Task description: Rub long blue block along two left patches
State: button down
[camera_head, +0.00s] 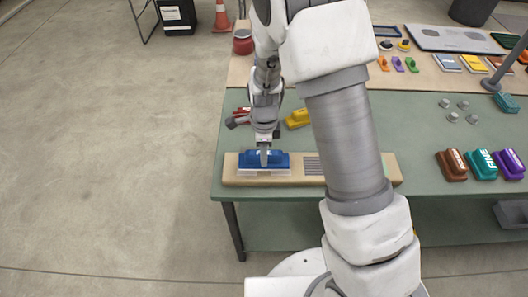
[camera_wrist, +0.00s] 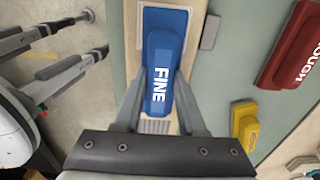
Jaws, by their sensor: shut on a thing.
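The long blue block (camera_head: 256,160) with the word FINE rests over the left end of a tan board (camera_head: 230,172) at the table's front edge. My gripper (camera_head: 264,155) comes down on it from above. In the wrist view the fingers of my gripper (camera_wrist: 166,78) are closed on either side of the blue block (camera_wrist: 162,45). A pale patch (camera_head: 264,173) shows along the block's near edge and is mostly hidden. A grey striped patch (camera_head: 313,166) lies to its right, partly behind my arm.
A yellow block (camera_head: 298,118) and a red block (camera_head: 242,112) lie behind the board. Brown (camera_head: 452,165), teal (camera_head: 481,163) and purple (camera_head: 510,163) blocks stand at the right of the green table (camera_head: 425,130). Small items stand at the back. My arm hides the table's middle.

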jog(key=shift+f+b, duration=0.45)
jog(key=shift+f, duration=0.2)
dwell(1.1)
